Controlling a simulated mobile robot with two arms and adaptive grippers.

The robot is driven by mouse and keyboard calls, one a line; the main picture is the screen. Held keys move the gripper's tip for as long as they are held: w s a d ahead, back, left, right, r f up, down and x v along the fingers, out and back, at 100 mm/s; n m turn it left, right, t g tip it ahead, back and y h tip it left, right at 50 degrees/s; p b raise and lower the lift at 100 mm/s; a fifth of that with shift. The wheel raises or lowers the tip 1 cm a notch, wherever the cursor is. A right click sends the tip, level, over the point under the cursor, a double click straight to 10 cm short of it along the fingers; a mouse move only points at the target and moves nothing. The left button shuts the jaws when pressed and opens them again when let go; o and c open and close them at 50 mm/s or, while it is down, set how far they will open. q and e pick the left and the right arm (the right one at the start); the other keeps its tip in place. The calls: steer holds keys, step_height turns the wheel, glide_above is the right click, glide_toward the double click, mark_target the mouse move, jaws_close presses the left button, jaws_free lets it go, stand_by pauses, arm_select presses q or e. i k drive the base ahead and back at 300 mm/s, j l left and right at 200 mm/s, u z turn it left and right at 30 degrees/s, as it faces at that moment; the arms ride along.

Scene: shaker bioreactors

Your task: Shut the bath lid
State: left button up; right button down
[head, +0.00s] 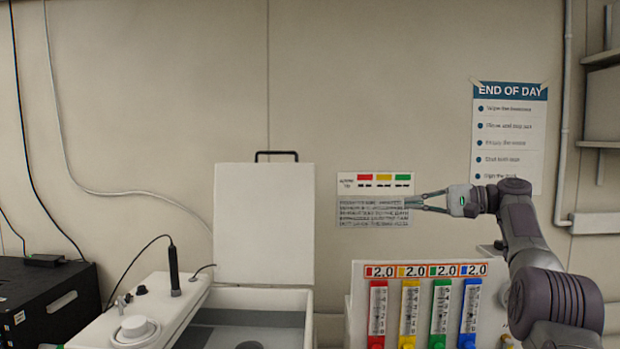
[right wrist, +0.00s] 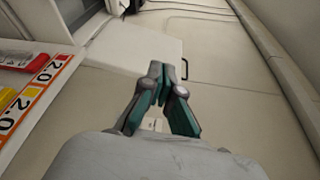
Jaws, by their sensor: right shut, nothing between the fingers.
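The bath lid (head: 264,225) is a white flat panel standing upright, open, at the back of the bath (head: 308,318), with a black handle (head: 276,155) on its top edge. The bath below is open and shows a grey interior. In the right wrist view the lid (right wrist: 130,50) lies ahead and to the left, with its handle (right wrist: 184,68) just beyond the fingertips. My right gripper (head: 408,200) is shut and empty, to the right of the lid and apart from it, in front of the wall notice. It also shows in the right wrist view (right wrist: 162,85). My left gripper is not in view.
A rack with coloured 2.0 scales (head: 425,290) stands right of the bath, below my right arm. A control panel with a white knob (head: 135,328) and black probe (head: 174,270) is at the left. A black box (head: 45,300) stands further left.

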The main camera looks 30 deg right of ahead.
mark_target(264, 225)
steer(key=i+l, duration=0.15)
steer(key=i, duration=0.4)
steer(key=i+l, duration=0.1)
steer(key=i, duration=0.45)
